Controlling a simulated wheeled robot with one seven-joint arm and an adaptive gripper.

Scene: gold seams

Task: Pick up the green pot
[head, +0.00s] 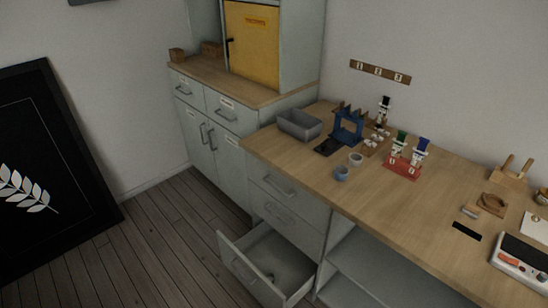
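The thing that best fits the green pot (402,136) is a small upright item with a dark green top and a pale lower part. It stands at the left of a red stand (402,170) on the wooden worktop. A similar item with a blue top (421,145) stands beside it on the right. Details are too small to tell. My gripper is not in view.
A grey bin (299,125), a blue rack (348,126), a black-topped item (384,104) and two small cups (341,173) stand left of the red stand. A lower drawer (262,262) hangs open.

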